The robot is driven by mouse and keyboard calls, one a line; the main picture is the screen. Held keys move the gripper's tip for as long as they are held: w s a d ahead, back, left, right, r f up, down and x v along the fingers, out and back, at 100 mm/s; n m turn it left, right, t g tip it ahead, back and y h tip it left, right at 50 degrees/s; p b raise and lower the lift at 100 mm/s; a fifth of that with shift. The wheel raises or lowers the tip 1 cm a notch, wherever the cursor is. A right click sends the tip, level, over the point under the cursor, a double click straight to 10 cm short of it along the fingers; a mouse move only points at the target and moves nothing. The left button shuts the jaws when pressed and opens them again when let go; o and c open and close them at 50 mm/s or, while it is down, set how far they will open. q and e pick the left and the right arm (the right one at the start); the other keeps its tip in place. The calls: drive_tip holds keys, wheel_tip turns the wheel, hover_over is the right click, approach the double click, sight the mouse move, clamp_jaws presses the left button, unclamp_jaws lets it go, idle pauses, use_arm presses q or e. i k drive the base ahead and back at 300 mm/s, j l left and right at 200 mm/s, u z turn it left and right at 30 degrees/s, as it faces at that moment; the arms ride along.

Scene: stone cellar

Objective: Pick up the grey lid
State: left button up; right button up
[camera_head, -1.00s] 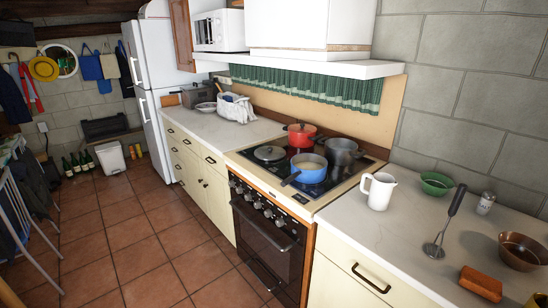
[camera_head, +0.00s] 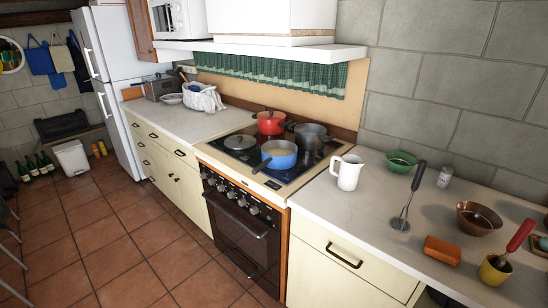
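The grey lid (camera_head: 240,142) is a round, low lid with a small knob. It lies flat on the left part of the dark stove top (camera_head: 240,157), behind and left of the blue pot. The blue pot (camera_head: 278,155) has a pale inside and a handle toward the front left. The red pot (camera_head: 270,122) stands behind it, and a dark grey pot (camera_head: 311,136) stands to the right. Neither of my grippers shows in the head view.
A white pitcher (camera_head: 347,172) stands on the right counter, with a green bowl (camera_head: 400,162), a masher (camera_head: 408,200), an orange-brown block (camera_head: 442,250) and a copper bowl (camera_head: 478,218). A basket (camera_head: 203,98) sits on the left counter. Tiled floor before the oven is clear.

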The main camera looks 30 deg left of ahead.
sight(238, 142)
drive_tip(key=i+j+z, duration=0.1)
drive_tip(key=j, duration=0.4)
drive_tip(key=i+j+z, duration=0.1)
drive_tip(key=i+j, duration=0.2)
drive_tip(key=j, duration=0.25)
drive_tip(key=i+j+z, duration=0.1)
drive_tip(key=j, duration=0.45)
drive_tip(key=i+j, duration=0.2)
drive_tip(key=j, duration=0.35)
drive_tip(key=i+j+z, duration=0.15)
drive_tip(key=j, duration=0.4)
drive_tip(key=i+j+z, duration=0.1)
drive_tip(key=j, duration=0.45)
drive_tip(key=i+j+z, duration=0.1)
drive_tip(key=j, duration=0.45)
